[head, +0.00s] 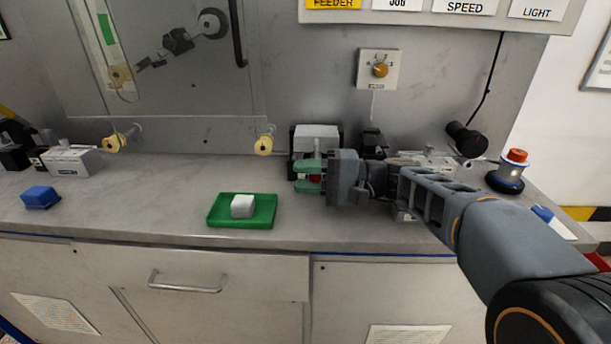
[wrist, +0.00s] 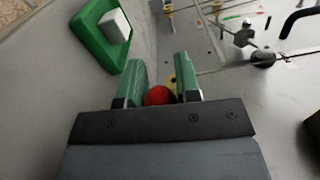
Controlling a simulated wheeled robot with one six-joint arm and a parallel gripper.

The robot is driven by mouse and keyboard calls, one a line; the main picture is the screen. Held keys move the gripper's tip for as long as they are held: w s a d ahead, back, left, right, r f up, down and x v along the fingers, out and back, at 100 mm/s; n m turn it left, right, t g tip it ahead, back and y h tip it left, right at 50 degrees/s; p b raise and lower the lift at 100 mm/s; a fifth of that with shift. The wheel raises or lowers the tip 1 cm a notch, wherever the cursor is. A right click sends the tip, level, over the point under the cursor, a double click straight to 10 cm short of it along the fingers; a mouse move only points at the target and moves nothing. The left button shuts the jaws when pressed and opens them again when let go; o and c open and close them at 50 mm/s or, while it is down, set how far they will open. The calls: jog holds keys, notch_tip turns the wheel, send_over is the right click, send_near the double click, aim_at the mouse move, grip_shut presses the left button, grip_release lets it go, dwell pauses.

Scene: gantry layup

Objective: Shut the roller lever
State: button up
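My gripper (head: 309,176) reaches left over the bench, its two green fingers a small gap apart. A red knob (head: 316,178), which looks like the end of the roller lever, fills much of the gap between them. In the wrist view the red knob (wrist: 158,95) sits between the fingers close to the palm, partly hidden by it. The lever's arm is not visible. A grey-white box (head: 316,135) stands just behind the fingers.
A green tray (head: 262,221) with a white block (head: 242,206) lies left of my gripper. A blue block (head: 40,197) is far left. A red-topped button (head: 516,156) and a black cylinder (head: 466,139) stand right. A dial (head: 380,70) is on the wall.

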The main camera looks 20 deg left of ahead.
jog(key=o, duration=0.4)
jog(key=shift+r, duration=0.15)
jog(key=shift+r, duration=0.3)
jog(key=s+d+r+p, duration=0.4)
jog(key=s+d+r, duration=0.4)
jog(key=s+r, duration=0.3)
jog(key=shift+s+r, duration=0.2)
jog(key=shift+r, duration=0.35)
jog(key=shift+c, duration=0.2)
